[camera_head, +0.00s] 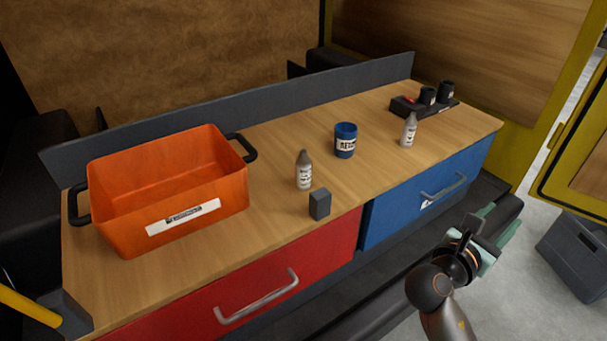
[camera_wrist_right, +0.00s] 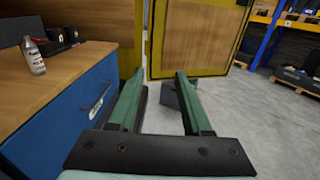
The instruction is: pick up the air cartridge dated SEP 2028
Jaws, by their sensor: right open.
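Two small grey-white cartridges with printed labels stand upright on the wooden bench top. One cartridge (camera_head: 304,171) is near the middle, between the orange bin and the blue cup. The other cartridge (camera_head: 409,130) is further right, in front of the black holder; it also shows in the right wrist view (camera_wrist_right: 33,56). The label dates are too small to read. My right gripper (camera_head: 497,224) is in front of the blue drawer, off the bench and apart from both cartridges. In the right wrist view its green fingers (camera_wrist_right: 157,88) are spread with nothing between them. My left gripper is not in view.
An orange bin (camera_head: 120,227) stands at the left of the bench (camera_head: 262,216). A blue labelled cup (camera_head: 345,141), a small dark block (camera_head: 319,204) and a black holder (camera_head: 398,107) stand on it too. Red (camera_head: 320,262) and blue (camera_head: 390,220) drawers are below. A grey crate (camera_head: 575,258) is on the floor.

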